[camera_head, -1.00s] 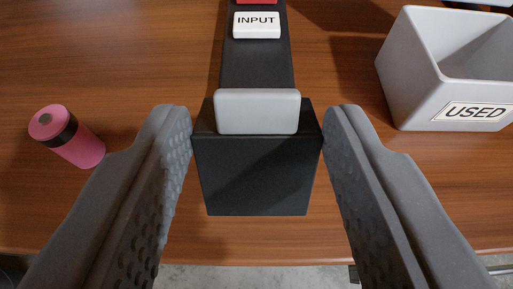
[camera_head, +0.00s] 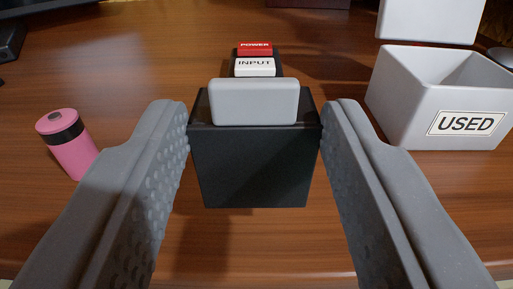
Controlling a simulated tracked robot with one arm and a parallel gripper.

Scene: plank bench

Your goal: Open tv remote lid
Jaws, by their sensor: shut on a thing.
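The black tv remote (camera_head: 279,68) lies on the wooden bench, pointing away from me. It has a red POWER button (camera_head: 255,48) and a white INPUT button (camera_head: 254,67). Its near part is hidden behind the black lid (camera_head: 255,165), a block with a light grey tab (camera_head: 254,102) on top. My gripper (camera_head: 255,130) has its two grey fingers against the left and right sides of the lid and holds it. I cannot tell whether the lid still touches the remote.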

